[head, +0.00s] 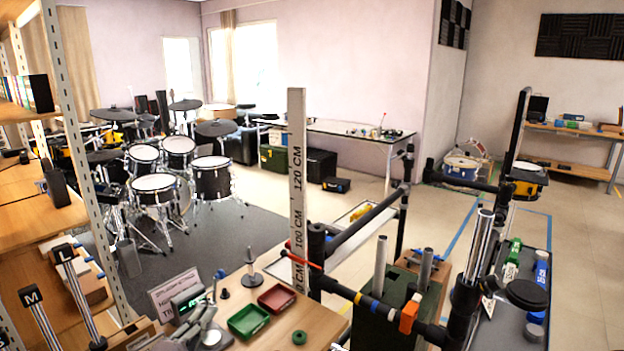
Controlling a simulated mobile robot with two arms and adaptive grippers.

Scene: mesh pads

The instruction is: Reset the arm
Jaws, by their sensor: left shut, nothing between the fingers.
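My left gripper (208,318), grey and jointed, is low in the head view at the front left of the wooden table (262,339). Its fingers are shut with nothing seen between them. It is close to a small device with a green display (188,300) and left of a green tray (249,320). I cannot tell whether it touches the device. My right gripper is not in view.
A red tray (277,298) and a green round piece (299,337) are on the table. An upright measuring board (297,190) and a dark rail frame (365,300) stand to the right. Shelving (75,150) stands left. A drum kit (160,185) is behind; open floor (590,260) is right.

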